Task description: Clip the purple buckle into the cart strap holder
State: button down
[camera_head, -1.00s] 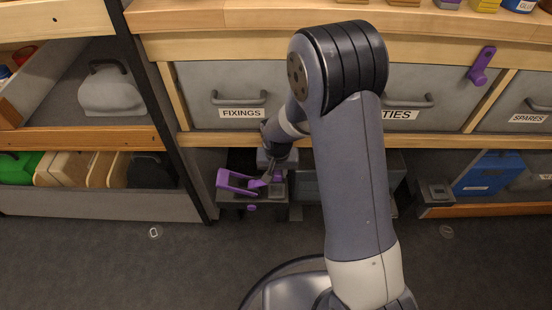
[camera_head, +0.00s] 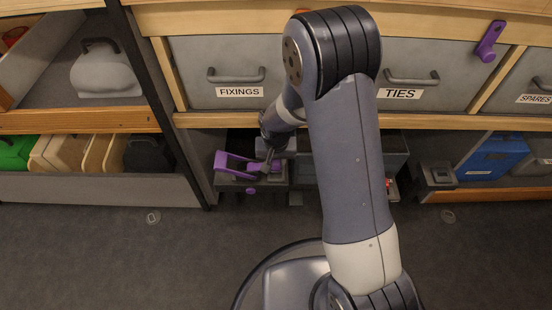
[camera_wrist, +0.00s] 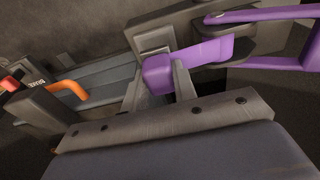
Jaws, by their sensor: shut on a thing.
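The purple buckle (camera_head: 235,163) has a long open loop and a solid block end. In the wrist view its block end (camera_wrist: 158,73) lies at the tips of my gripper (camera_wrist: 158,85), which is shut on it. The loop extends to the upper right in that view. A grey plate with dark prongs, apparently the strap holder (camera_wrist: 150,40), sits right beside the buckle, and the buckle's middle lies by its prongs. Whether it is clipped in cannot be told. In the head view my gripper (camera_head: 268,163) is small and partly hidden at the buckle's right end, above a dark grey ledge (camera_head: 232,183).
A purple knob (camera_head: 251,190) shows under the ledge. An orange hook (camera_wrist: 68,88) and a red part are at left in the wrist view. A grey box (camera_head: 436,176) and blue bin (camera_head: 492,157) stand right. Drawers run above; the floor (camera_head: 120,250) is clear.

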aim_at(276, 167)
jog(key=shift+f+b, duration=0.5)
jog(key=shift+f, duration=0.55)
jog(key=shift+f+b, duration=0.55)
jog(key=shift+f, duration=0.05)
dwell(1.3)
jog(key=c, duration=1.1)
grip_release()
jog(key=shift+o, duration=0.2)
jog(key=shift+r, duration=0.1)
jog(key=r+p, duration=0.1)
jog(key=r, duration=0.2)
jog(key=s+r+p, duration=0.1)
jog(key=r+p, duration=0.1)
jog(key=r, duration=0.2)
jog(key=r+p, duration=0.1)
jog(key=r, duration=0.2)
jog(key=shift+s+r+p, duration=0.2)
jog(key=shift+r+p, duration=0.1)
jog(key=shift+p, duration=0.05)
jog(key=f+b, duration=0.1)
jog(key=f, duration=0.2)
jog(key=w+f+b, duration=0.1)
jog(key=f+b, duration=0.1)
jog(key=f, duration=0.2)
jog(key=f+b, duration=0.1)
jog(key=f, duration=0.2)
jog(key=shift+w+f+b, duration=0.15)
jog(key=shift+f+b, duration=0.2)
jog(key=shift+f, duration=0.05)
jog(key=shift+r, duration=0.15)
